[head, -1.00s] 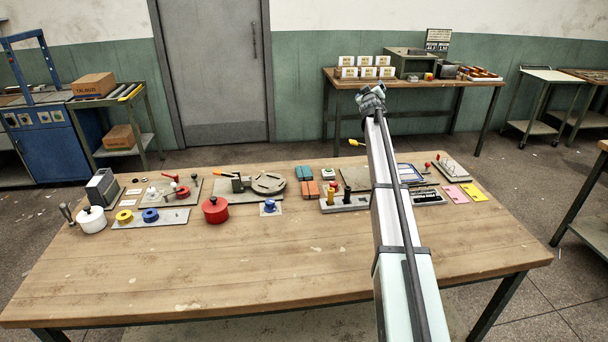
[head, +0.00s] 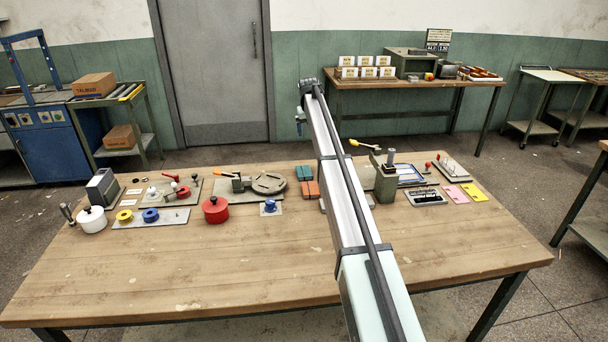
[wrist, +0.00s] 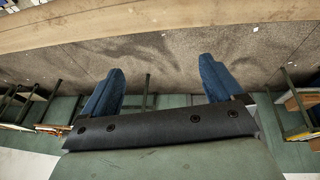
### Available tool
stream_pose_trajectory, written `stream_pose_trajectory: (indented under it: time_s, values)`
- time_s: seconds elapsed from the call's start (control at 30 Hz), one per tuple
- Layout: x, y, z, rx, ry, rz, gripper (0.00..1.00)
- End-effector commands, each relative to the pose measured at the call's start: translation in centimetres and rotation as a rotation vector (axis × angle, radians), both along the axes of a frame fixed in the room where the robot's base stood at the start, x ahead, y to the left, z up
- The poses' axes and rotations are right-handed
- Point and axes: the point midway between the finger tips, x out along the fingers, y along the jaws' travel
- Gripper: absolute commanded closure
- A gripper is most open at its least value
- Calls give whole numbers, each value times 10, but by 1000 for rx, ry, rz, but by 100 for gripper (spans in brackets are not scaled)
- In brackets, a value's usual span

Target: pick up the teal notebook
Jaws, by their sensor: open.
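The teal notebook (head: 304,173) appears to be the small teal item with a dark band or gap down its middle. It lies flat toward the back of the wooden table, just behind an orange item of similar shape. I cannot tell whether it is one piece or two side by side. My gripper (head: 300,122) is at the far end of my arm, raised above and beyond the table's back edge, apart from the notebook. In the wrist view my gripper (wrist: 161,72) shows two blue fingers spread apart with nothing between them. The notebook does not show there.
The orange item (head: 310,190) sits in front of the teal one. A round grey fixture (head: 269,183) is to its left, and a blue cup (head: 270,206) is at the front left. My arm partly covers things to the right. The table's front half is clear.

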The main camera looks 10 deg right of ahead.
Motion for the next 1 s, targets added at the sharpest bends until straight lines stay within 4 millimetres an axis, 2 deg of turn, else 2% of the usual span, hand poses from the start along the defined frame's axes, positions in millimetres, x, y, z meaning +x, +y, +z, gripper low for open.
stream_pose_trajectory:
  time_s: [0.1,0.3,0.57,1.0]
  values:
    - [-11,20,-10,58,152,1,6]
    - [-29,38,-15,112,305,7,6]
    - [-35,41,-28,122,339,9,6]
    - [-35,41,-95,121,337,9,6]
